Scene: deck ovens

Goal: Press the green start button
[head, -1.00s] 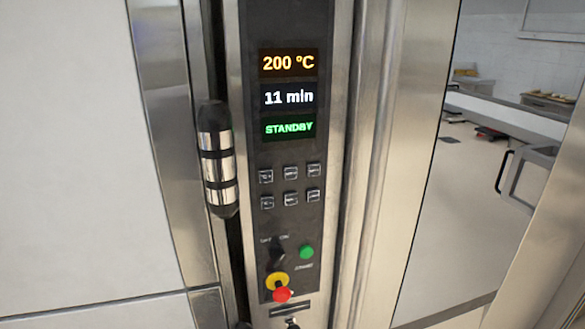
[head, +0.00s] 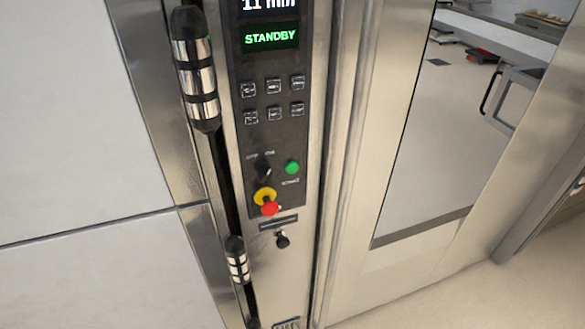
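The green start button (head: 292,167) is a small round button on the dark vertical control panel (head: 279,140) of the oven, in the middle of the head view. A black rotary knob (head: 263,168) is just left of it. A red emergency stop (head: 270,209) on a yellow collar sits below and to the left. A green STANDBY display (head: 271,37) is lit near the top. Neither of my grippers is in view.
A black and chrome door handle (head: 195,70) stands out left of the panel. A lower handle (head: 237,262) and a black knob (head: 282,240) are below. A glass door (head: 425,140) is on the right. Open floor (head: 440,290) shows at lower right.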

